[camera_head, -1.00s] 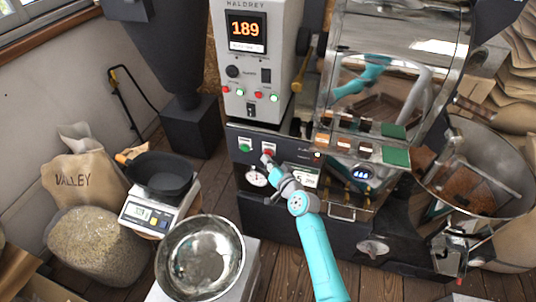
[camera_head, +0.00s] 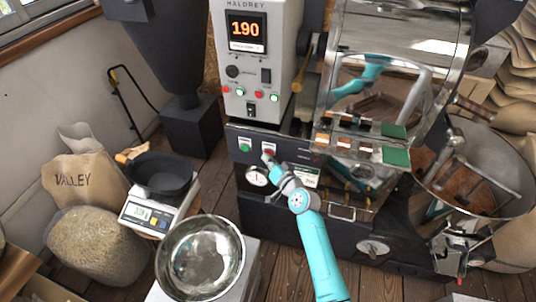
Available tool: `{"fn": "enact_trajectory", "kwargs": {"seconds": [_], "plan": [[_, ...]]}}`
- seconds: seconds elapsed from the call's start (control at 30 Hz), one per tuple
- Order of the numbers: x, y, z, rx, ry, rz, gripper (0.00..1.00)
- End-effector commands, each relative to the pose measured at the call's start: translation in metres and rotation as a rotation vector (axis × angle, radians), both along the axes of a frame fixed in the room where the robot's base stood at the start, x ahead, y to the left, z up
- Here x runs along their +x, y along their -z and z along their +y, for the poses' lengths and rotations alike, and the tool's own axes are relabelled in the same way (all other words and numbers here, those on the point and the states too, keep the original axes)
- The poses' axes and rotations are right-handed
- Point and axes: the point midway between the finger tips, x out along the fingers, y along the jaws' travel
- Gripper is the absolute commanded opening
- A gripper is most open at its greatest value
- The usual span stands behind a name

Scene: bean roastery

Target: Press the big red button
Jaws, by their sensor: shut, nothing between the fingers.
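A red button (camera_head: 268,149) sits on a pale plate on the dark front panel (camera_head: 291,151) of the roaster, to the right of a green button (camera_head: 244,145). My gripper (camera_head: 268,159) is shut and empty, with its tips at the lower edge of the red button's plate. The tips hide part of it. I cannot tell whether they touch the button. My teal arm reaches up to it from the lower right.
A round gauge (camera_head: 256,176) lies just left of my gripper. Above is a grey control box (camera_head: 254,65) reading 190, with small red and green lamps. A steel bowl (camera_head: 200,257), a scale with a black pan (camera_head: 160,213) and a bean sack (camera_head: 90,232) stand left.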

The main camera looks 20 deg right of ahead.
Motion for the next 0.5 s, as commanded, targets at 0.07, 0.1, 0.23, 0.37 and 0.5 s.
{"fn": "enact_trajectory", "kwargs": {"seconds": [0.07, 0.1, 0.23, 0.37, 0.5], "plan": [[0.000, 0.000, 0.000, 0.000, 0.001, -0.001, 0.00], [0.000, 0.000, 0.000, 0.000, 0.001, -0.001, 0.00], [-0.003, -0.001, 0.002, 0.000, 0.000, -0.002, 0.00], [-0.009, 0.000, 0.006, 0.000, 0.001, -0.001, 0.00], [-0.013, -0.001, 0.009, 0.000, 0.000, -0.001, 0.00]]}}
